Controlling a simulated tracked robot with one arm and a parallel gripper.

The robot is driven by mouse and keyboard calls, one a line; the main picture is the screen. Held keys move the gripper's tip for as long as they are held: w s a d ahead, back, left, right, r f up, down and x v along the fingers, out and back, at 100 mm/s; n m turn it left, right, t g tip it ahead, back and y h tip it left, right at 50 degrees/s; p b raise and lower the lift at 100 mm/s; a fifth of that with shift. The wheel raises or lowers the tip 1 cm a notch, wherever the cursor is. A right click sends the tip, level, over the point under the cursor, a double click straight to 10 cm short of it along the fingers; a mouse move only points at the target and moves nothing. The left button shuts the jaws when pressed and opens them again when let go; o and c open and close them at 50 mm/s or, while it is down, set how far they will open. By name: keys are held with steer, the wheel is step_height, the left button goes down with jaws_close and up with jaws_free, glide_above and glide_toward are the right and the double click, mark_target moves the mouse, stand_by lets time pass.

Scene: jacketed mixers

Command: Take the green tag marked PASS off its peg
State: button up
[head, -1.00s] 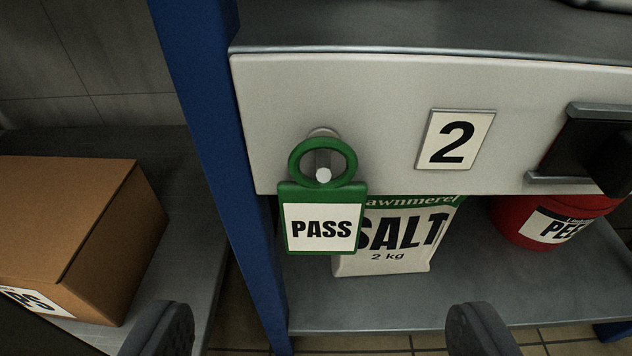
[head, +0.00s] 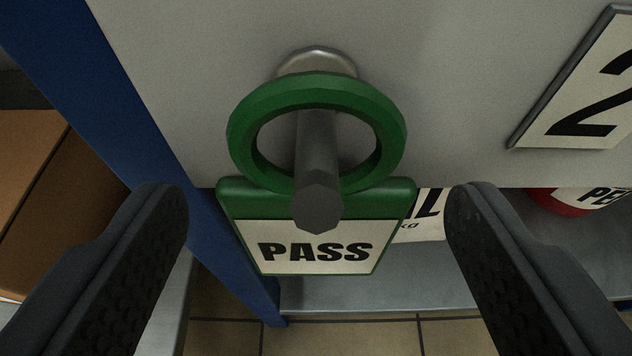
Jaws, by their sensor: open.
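The green tag marked PASS (head: 317,232) hangs in the middle of the head view, its ring around a grey metal peg (head: 317,165). The peg sticks out from a pale panel toward me, its end in front of the tag's top edge. My gripper (head: 316,205) is open, with one dark finger to the left of the tag and one to the right. Both fingers are apart from the tag, and nothing is between them except the tag and peg farther in.
A plate marked 2 (head: 590,95) is on the panel at right. A blue post (head: 110,95) runs down the left, beside a cardboard box (head: 50,190). Below are a shelf (head: 350,292), a partly hidden salt bag (head: 428,215) and a red container (head: 560,203).

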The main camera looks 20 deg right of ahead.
steer(key=c, duration=1.1)
steer(key=shift+o, duration=0.2)
steer(key=shift+r, duration=0.2)
steer(key=s+a+p, duration=0.2)
steer(key=s+p, duration=0.4)
steer(key=s, duration=0.2)
steer(key=s+a+p, duration=0.3)
steer(key=s+p, duration=0.4)
steer(key=s, duration=0.2)
steer(key=shift+a+r, duration=0.15)
steer(key=shift+a, duration=0.2)
steer(key=shift+s, duration=0.1)
